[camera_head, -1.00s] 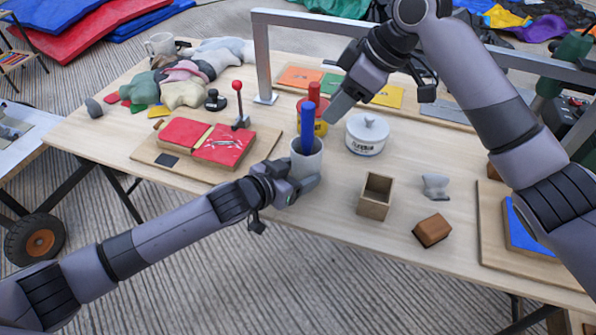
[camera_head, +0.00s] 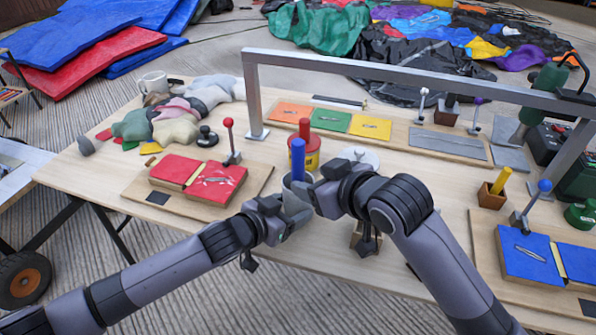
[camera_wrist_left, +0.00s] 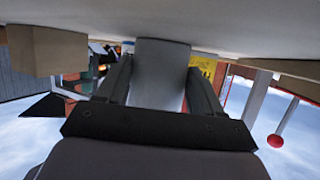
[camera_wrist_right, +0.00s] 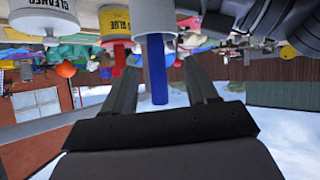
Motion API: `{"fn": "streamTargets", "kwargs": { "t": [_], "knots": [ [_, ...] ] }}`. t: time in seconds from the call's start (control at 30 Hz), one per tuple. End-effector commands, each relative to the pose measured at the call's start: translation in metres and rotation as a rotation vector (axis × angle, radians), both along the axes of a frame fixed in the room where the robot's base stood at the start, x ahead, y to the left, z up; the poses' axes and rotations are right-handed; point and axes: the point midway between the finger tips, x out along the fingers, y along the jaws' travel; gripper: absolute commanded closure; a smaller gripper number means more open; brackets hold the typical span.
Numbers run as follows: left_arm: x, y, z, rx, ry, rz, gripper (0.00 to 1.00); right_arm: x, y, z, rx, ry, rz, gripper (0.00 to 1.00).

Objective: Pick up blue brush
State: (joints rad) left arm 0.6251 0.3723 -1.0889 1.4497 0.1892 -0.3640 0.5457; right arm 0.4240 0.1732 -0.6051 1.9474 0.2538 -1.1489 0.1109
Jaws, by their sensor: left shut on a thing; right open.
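The blue brush (camera_head: 297,162) stands handle-up in a grey cup (camera_head: 291,187) on the table. My left gripper (camera_head: 285,212) is shut on the cup, whose wall also shows between the fingers in the left wrist view (camera_wrist_left: 160,72). My right gripper (camera_head: 311,190) is open beside the cup and brush. In the right wrist view, which is upside down, the blue handle (camera_wrist_right: 157,72) lies between its two parted fingers. The brush's lower end is hidden inside the cup.
A yellow tin (camera_head: 312,154) with a red handle (camera_head: 304,128) stands just behind the cup. A white lidded pot (camera_head: 366,157) is partly hidden behind my right gripper. A red book-like board (camera_head: 218,183) lies left. A metal frame (camera_head: 400,75) spans the table's back.

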Motion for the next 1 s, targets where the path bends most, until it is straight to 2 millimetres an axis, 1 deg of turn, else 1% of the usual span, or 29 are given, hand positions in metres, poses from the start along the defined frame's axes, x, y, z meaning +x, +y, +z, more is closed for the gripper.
{"fn": "streamTargets", "kwargs": {
  "t": [0.03, 0.13, 0.27, 0.37, 0.47, 0.8, 1.0],
  "knots": [
    [0.000, 0.000, -0.001, 0.001, 0.002, 0.000, 0.69, -0.007, -0.002, 0.002, 0.036, -0.023, -0.029, 0.42],
    [0.000, 0.000, -0.001, 0.001, 0.002, 0.000, 0.69, -0.016, -0.007, 0.009, 0.092, -0.067, -0.078, 0.42],
    [0.000, 0.000, -0.001, 0.001, 0.002, 0.000, 0.69, -0.023, -0.012, 0.016, 0.138, -0.106, -0.118, 0.42],
    [0.000, 0.000, -0.001, 0.001, 0.002, 0.000, 0.69, -0.024, -0.013, 0.018, 0.155, -0.120, -0.133, 0.42],
    [0.000, 0.000, -0.001, 0.001, 0.002, 0.000, 0.69, -0.018, -0.010, 0.017, 0.159, -0.125, -0.138, 0.42],
    [0.000, 0.000, -0.001, 0.001, 0.002, 0.000, 0.69, 0.021, 0.010, 0.002, 0.156, -0.123, -0.136, 0.42],
    [0.000, 0.000, -0.001, 0.001, 0.002, 0.000, 0.69, 0.031, 0.015, -0.003, 0.157, -0.123, -0.135, 0.42]
  ]
}}
